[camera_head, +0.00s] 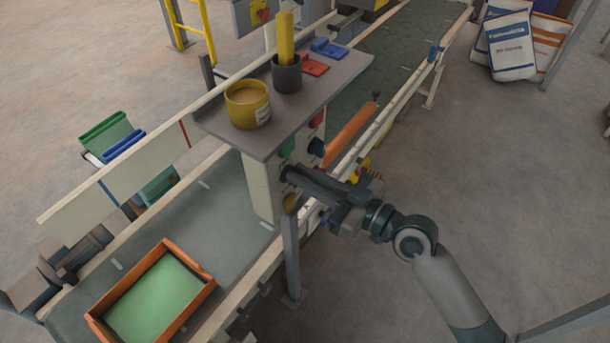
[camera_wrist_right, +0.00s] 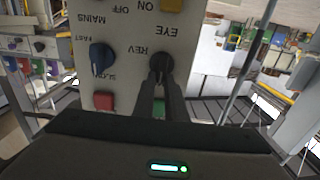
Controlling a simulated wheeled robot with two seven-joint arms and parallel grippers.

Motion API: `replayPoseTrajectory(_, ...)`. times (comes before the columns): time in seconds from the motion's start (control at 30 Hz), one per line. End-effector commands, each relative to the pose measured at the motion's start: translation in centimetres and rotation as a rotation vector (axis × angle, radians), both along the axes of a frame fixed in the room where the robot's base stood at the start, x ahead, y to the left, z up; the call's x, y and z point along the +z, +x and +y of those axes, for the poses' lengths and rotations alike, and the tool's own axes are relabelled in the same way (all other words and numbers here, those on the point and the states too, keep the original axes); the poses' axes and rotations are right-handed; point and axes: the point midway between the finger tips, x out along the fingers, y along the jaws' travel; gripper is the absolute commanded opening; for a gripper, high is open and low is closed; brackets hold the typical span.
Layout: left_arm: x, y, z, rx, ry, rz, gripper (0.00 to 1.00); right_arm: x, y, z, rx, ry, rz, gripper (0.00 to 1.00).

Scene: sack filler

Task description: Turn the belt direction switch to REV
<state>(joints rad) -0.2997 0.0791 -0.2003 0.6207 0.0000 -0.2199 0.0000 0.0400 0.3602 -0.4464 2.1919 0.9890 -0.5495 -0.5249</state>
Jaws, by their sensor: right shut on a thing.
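The control box (camera_head: 262,190) stands under a grey shelf beside the conveyor. My right gripper (camera_head: 290,173) reaches it from the right, its fingertips at the panel face. In the right wrist view the panel (camera_wrist_right: 125,70) appears upside down. There my right gripper (camera_wrist_right: 160,88) is shut on a black round knob (camera_wrist_right: 161,65), the switch next to the REV label (camera_wrist_right: 140,50). The fingers cover part of the knob, and I cannot tell which way it points. My left gripper is not in view.
A blue knob (camera_wrist_right: 101,56) marked FAST and SLOW and a red button (camera_wrist_right: 103,101) are close to the fingers. The shelf (camera_head: 330,85) above holds a yellow mug (camera_head: 247,106) and a dark cup (camera_head: 287,75). An orange tray (camera_head: 190,262) lies on the belt.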

Motion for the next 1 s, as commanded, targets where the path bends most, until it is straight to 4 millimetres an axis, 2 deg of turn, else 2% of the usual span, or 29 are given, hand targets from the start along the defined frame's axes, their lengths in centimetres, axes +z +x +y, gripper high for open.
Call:
replayPoseTrajectory(0.47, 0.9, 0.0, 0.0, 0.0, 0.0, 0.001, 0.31, 0.0, 0.3, -0.2, 0.001, 0.113, 0.16, 0.0)
replayPoseTrajectory(1.0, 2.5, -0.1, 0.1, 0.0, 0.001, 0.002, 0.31, -0.4, 1.1, -0.8, 0.0, 0.404, 0.559, 0.0)
